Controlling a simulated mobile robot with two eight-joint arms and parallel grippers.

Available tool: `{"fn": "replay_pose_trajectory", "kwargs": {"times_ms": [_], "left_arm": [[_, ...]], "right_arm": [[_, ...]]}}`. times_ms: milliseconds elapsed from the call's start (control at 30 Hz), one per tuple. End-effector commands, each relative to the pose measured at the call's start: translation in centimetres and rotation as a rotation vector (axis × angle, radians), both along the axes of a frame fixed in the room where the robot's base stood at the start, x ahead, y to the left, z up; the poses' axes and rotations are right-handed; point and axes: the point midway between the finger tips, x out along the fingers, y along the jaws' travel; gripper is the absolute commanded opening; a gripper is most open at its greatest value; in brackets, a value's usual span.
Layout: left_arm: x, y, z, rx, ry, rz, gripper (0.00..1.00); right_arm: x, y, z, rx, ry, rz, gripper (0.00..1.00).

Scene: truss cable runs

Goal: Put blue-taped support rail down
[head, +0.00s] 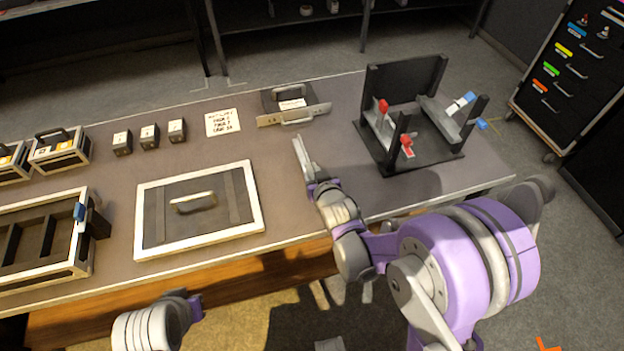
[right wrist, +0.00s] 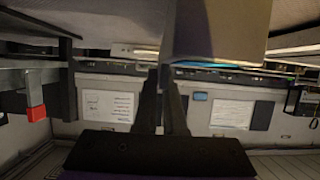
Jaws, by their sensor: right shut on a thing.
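My right gripper (head: 309,181) is over the table, left of the dark rack. It is shut on a pale grey bar (head: 302,156), which I take to be the support rail; no blue tape shows on it in the head view. In the right wrist view the held rail (right wrist: 220,30) is a large grey block at the fingertips, cut off by the top edge. I cannot tell whether it touches the table (head: 285,195). Only part of my left arm shows at the bottom left; its gripper is not visible.
The dark rack (head: 433,160) holds parts with red clips (head: 406,146) and blue ends (head: 482,124). A metal bracket (head: 293,117) lies behind my right gripper. A white-framed lid (head: 146,215) and an open crate (head: 88,250) are to the left. Bare table surrounds the gripper.

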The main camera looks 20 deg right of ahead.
Motion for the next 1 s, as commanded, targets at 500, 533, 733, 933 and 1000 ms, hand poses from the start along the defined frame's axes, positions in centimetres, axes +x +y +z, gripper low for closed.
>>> {"fn": "replay_pose_trajectory", "kwargs": {"times_ms": [500,533,733,933,1000], "left_arm": [[-0.1,0.0,-0.8,0.000,0.003,0.000,0.00],[-0.1,0.0,-0.8,0.000,0.003,0.000,0.00],[-0.2,0.0,-1.2,0.000,0.004,0.000,0.00],[-0.2,0.0,-1.1,0.000,0.004,0.000,0.00],[-0.2,0.0,-1.1,0.000,0.004,0.000,0.00]], "right_arm": [[0.0,0.0,-4.0,0.000,0.000,0.000,0.00],[0.0,0.0,-4.0,0.000,0.000,0.000,0.00],[0.0,0.0,-4.4,0.000,0.001,0.000,0.11],[0.0,0.0,-4.3,0.000,0.000,0.000,0.37],[0.0,0.0,-4.3,0.000,0.000,0.000,0.37]]}}
